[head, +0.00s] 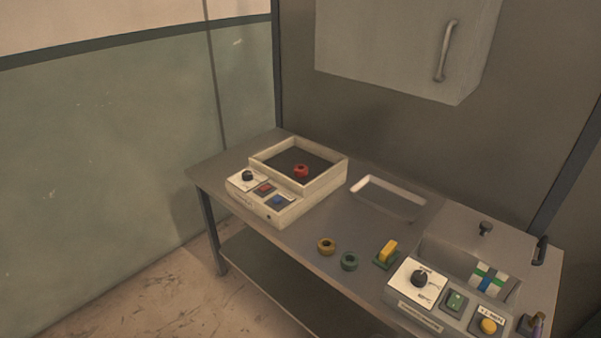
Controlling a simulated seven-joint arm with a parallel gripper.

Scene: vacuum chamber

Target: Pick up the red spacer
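The red spacer (301,171) is a small red ring. It lies on the dark floor of a shallow open cream box (322,184) at the left part of the table, in the head view. Its front edge is near the box's front inner wall. My gripper does not show in this view.
A yellow-brown ring (326,246) and a green ring (349,261) lie on the table (235,170). A yellow block on a green base (387,252) stands nearby. A control panel with a knob (419,279) is at right. A wall cabinet (400,45) hangs above.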

